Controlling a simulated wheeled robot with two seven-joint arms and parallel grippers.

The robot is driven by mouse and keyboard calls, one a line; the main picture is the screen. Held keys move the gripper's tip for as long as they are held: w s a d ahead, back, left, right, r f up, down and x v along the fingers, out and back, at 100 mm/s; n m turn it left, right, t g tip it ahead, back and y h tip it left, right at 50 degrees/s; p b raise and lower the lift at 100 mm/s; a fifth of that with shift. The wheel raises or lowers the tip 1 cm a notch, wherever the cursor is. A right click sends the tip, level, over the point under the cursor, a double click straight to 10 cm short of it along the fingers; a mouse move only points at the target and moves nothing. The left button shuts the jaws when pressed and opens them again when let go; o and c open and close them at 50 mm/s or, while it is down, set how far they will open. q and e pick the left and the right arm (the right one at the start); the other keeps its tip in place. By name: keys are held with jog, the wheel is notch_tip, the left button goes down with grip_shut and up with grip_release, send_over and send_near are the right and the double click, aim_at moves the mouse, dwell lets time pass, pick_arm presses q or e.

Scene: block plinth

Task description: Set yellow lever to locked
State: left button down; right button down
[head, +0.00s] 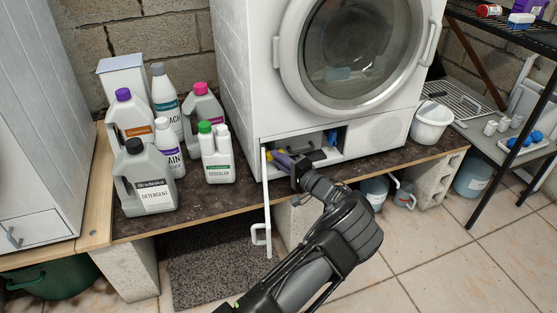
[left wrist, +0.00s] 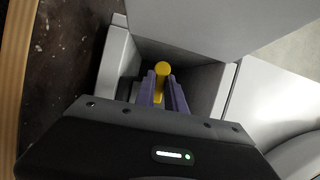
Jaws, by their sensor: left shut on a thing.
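The yellow lever (left wrist: 162,69) stands inside the small open compartment at the base of the white machine. In the left wrist view its round end shows between the two purple fingers of my left gripper (left wrist: 163,88). In the head view, my left gripper (head: 282,158) reaches into the compartment from the front, and only a bit of yellow lever (head: 269,154) shows at its left. The gripper is shut on the lever. The lever's lower part and any lock marking are hidden. My right gripper is not in view.
The white compartment door (head: 268,205) hangs open left of my arm. Several bottles, including a grey detergent bottle (head: 150,185), stand on the dark slab to the left. A black shelf (head: 505,30) stands farther right.

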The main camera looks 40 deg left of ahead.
pick_arm(q)
jog(key=c, duration=1.4)
grip_release()
jog(key=shift+d, duration=0.1)
jog(key=p+v, duration=0.2)
jog(key=v, duration=0.4)
jog(key=shift+d+r, duration=0.1)
jog(key=shift+d, duration=0.15)
jog(key=shift+s+d, duration=0.15)
jog(key=shift+d, duration=0.4)
